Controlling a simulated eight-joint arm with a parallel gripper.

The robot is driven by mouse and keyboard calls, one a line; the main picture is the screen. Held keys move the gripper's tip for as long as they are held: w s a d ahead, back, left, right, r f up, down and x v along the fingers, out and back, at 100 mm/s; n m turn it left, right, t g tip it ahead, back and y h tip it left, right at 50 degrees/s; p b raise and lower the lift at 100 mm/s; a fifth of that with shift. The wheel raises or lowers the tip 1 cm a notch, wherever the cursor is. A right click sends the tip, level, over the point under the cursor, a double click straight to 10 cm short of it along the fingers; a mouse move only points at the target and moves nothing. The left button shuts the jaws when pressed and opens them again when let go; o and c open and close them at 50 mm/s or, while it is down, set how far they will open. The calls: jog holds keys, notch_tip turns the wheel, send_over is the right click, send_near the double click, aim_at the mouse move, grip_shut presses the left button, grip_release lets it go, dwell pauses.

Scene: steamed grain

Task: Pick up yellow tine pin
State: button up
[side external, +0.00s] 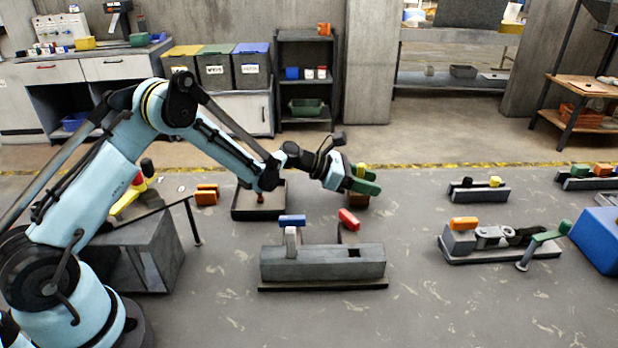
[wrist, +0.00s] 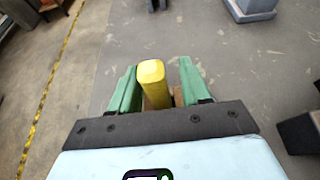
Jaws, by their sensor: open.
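The yellow tine pin (wrist: 151,82) stands between the two green fingers of my gripper (wrist: 158,76) in the wrist view. It is nearer the left finger, with a wider gap to the right finger. My gripper is open. In the side view, my gripper (side external: 367,184) is low over the floor, and a small yellow part of the pin (side external: 361,169) shows just above the green fingers. A brown-orange block (side external: 357,201) shows below the fingers. The pin's lower part is hidden, and I cannot tell if a finger touches it.
A grey slotted block (side external: 322,264) with blue and red-topped levers stands in front of my gripper. A grey fixture (side external: 483,255) with an orange block and green handle lies to the right, near a blue box (side external: 598,240). Open floor lies between them.

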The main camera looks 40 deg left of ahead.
grip_shut()
jog(key=shift+r, duration=0.15)
